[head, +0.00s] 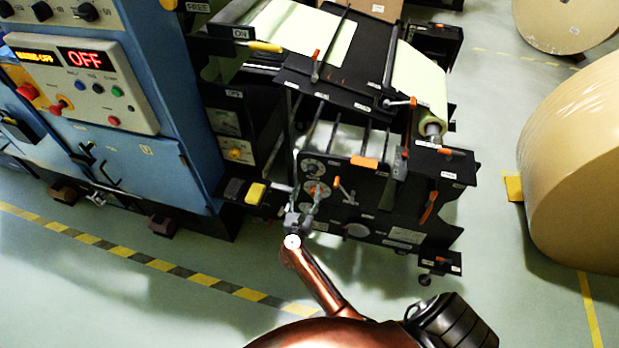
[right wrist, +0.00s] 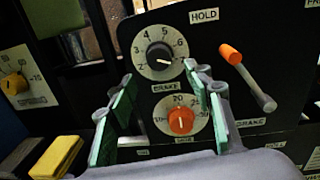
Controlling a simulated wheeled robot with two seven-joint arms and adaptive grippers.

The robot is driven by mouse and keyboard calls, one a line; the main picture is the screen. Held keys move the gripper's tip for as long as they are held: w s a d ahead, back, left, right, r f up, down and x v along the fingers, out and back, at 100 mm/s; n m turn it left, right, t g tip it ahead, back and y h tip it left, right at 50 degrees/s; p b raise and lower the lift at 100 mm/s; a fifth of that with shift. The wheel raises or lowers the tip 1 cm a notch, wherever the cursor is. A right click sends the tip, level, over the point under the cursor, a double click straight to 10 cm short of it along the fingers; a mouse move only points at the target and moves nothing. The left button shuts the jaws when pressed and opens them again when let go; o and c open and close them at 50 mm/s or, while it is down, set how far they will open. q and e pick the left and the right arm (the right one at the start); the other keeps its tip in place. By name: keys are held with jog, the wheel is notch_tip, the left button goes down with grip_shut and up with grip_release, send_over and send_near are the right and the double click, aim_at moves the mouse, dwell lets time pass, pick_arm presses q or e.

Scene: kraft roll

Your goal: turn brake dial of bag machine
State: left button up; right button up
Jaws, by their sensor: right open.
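The brake dial (right wrist: 159,54) is a black knob on a round white plate with numbers, above a BRAKE label, on the machine's dark side panel. Its white pointer mark points to the right and slightly down. In the head view the dial (head: 312,168) is small, above an orange knob. My right gripper (right wrist: 158,76) is open and empty in front of the panel, its green-padded fingers spread on either side of the dial's lower part. No contact with the knob shows. In the head view the right gripper (head: 305,190) reaches up to the panel. My left gripper is out of view.
An orange knob (right wrist: 181,121) sits just below the brake dial, between the fingers. An orange-tipped lever (right wrist: 246,76) stands to the right. A yellow block (right wrist: 57,157) and a yellow knob (right wrist: 14,83) are at left. A large kraft roll (head: 580,165) stands at far right.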

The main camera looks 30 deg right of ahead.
aim_at(311, 174)
jog(key=x, duration=0.6)
jog(key=shift+w+f+b, duration=0.1)
jog(key=shift+b, duration=0.25)
jog(key=shift+w+d, duration=0.45)
jog(key=shift+d, duration=0.05)
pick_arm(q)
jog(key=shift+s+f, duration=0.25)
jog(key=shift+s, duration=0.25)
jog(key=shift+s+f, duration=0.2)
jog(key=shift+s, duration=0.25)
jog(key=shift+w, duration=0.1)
pick_arm(e)
jog(key=shift+c, duration=0.6)
jog(key=c, duration=0.9)
jog(key=shift+a, duration=0.15)
jog(key=shift+c, duration=0.7)
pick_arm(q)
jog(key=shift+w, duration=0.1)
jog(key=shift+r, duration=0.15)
